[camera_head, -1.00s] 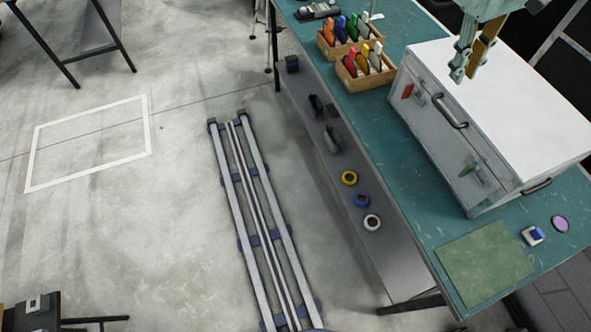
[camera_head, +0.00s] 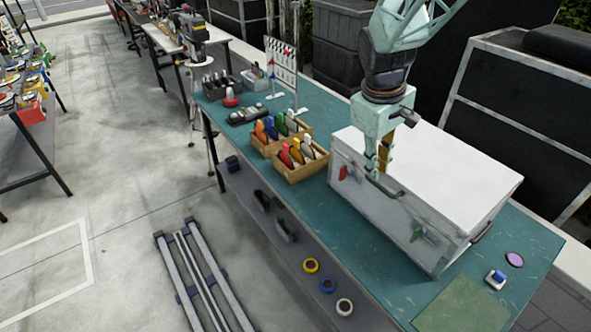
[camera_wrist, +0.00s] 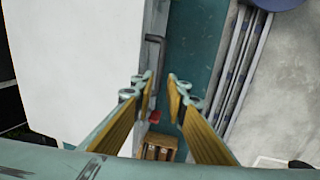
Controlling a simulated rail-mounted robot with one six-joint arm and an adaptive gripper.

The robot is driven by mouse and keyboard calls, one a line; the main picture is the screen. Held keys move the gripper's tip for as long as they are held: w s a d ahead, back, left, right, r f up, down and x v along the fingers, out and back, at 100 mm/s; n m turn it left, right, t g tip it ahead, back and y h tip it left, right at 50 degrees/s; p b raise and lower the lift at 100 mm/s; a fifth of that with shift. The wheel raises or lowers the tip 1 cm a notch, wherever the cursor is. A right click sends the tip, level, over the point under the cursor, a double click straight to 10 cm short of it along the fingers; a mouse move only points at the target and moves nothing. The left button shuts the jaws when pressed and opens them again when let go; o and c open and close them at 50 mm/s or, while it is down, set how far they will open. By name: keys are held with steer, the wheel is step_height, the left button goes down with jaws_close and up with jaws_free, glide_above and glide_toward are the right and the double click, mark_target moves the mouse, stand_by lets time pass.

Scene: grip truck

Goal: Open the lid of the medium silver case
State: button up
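The silver case (camera_head: 463,180) stands on the teal table, its pale lid (camera_head: 430,163) shut. Its front has a red latch (camera_head: 343,172) at the left, a green latch (camera_head: 417,234) at the right and a dark handle (camera_head: 384,189) between them. My gripper (camera_head: 376,170) points down at the case's upper front edge, just above the handle and right of the red latch. In the wrist view its fingers (camera_wrist: 160,84) are apart with nothing between the tips. The handle (camera_wrist: 154,42) and red latch (camera_wrist: 155,117) show there too. I cannot tell whether a finger touches the case.
Wooden boxes (camera_head: 302,172) of coloured items stand left of the case. A green mat (camera_head: 462,308), a small blue-white item (camera_head: 495,279) and a purple disc (camera_head: 514,259) lie to its right. Tape rolls (camera_head: 327,285) lie on the lower shelf (camera_head: 290,262).

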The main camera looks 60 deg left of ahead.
mark_target(377, 183)
steer(key=shift+w+f, duration=0.25)
steer(key=shift+f, duration=0.95)
steer(key=shift+w+f, duration=0.25)
steer(key=shift+f, duration=0.95)
steer(key=shift+c, duration=0.7)
jaws_close()
steer(key=shift+r, duration=0.1)
